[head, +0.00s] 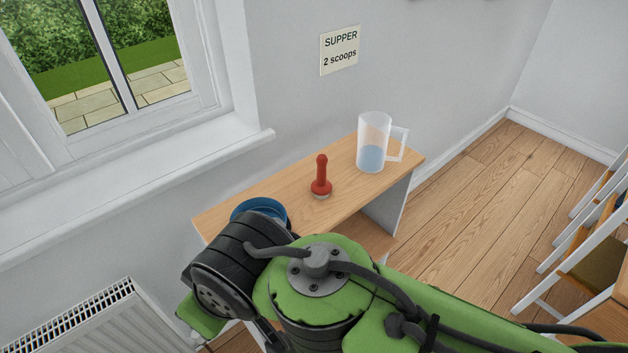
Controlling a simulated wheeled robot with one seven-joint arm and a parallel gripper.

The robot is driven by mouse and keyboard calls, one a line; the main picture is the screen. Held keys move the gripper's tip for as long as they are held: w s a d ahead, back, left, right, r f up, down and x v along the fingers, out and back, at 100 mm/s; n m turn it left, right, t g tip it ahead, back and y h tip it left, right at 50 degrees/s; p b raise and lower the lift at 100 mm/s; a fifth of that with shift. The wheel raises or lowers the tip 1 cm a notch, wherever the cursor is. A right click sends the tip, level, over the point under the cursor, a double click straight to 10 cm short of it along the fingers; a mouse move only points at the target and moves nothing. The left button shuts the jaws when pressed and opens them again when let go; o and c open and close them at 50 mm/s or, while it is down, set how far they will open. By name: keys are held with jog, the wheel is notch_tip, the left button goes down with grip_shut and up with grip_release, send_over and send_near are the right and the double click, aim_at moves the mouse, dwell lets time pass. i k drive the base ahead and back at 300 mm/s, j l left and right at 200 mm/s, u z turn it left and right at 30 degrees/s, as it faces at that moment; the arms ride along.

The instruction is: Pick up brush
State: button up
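The brush (321,178) has a red upright handle, a wide red base and a pale underside that looks like bristles. It stands upright on a narrow wooden table (290,190), near its middle. My green and black arm crosses the lower part of the head view, in front of the table's left end. My gripper's fingers do not show, so I cannot see whether they are open or shut. Nothing touches the brush in this view.
A clear jug (374,143) with some bluish liquid stands right of the brush, handle to the right. A blue round dish (260,211) sits at the table's left end, partly hidden by my arm. A radiator (85,320) is lower left; white chairs (590,235) stand right. Floor between is clear.

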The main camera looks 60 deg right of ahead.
aim_at(321, 187)
jog(key=z, duration=2.05)
